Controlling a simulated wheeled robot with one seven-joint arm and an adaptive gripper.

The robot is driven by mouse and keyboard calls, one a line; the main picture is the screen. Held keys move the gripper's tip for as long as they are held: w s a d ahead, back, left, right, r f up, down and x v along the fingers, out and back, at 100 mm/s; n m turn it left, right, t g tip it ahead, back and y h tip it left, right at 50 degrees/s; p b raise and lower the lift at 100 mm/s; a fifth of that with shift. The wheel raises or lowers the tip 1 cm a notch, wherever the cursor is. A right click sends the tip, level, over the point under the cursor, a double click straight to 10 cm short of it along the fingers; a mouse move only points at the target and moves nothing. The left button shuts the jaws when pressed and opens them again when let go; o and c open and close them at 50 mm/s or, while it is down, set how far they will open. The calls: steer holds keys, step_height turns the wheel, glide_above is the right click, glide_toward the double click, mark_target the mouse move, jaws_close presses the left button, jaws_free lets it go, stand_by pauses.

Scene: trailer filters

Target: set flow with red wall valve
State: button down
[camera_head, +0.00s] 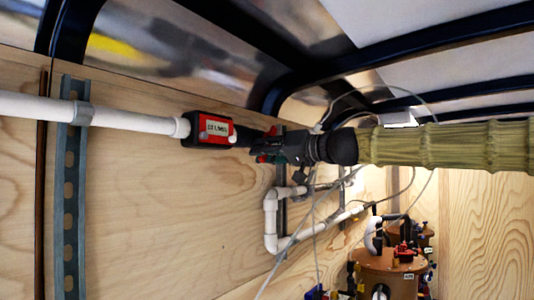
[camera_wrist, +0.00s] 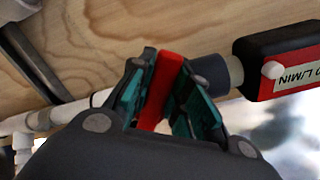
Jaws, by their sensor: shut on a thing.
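The red wall valve's handle (camera_wrist: 158,92) is a flat red bar on the pipe along the wooden wall. My gripper (camera_wrist: 165,98) is closed around this bar, with a teal-lined finger on each side of it. In the head view my gripper (camera_head: 272,148) reaches the valve from the right, and the valve is mostly hidden behind it. A flow meter (camera_head: 210,129) with a red-and-black body and a small label sits on the pipe just left of the valve. The flow meter also shows at the right of the wrist view (camera_wrist: 285,62); its label is only partly readable.
A white pipe (camera_head: 125,118) runs left along the plywood wall, held by a metal strut (camera_head: 70,200). White elbow piping (camera_head: 270,220) drops below the valve. A brown tank (camera_head: 385,272) with fittings stands at lower right. Thin cables hang near my arm.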

steer(key=c, duration=1.3)
jaws_free()
steer(key=shift+w, duration=0.15)
steer(key=shift+s+d, duration=0.2)
steer(key=v, duration=1.1)
steer(key=shift+s+d+f, duration=0.15)
steer(key=shift+s+d, duration=0.05)
steer(key=shift+d, duration=0.15)
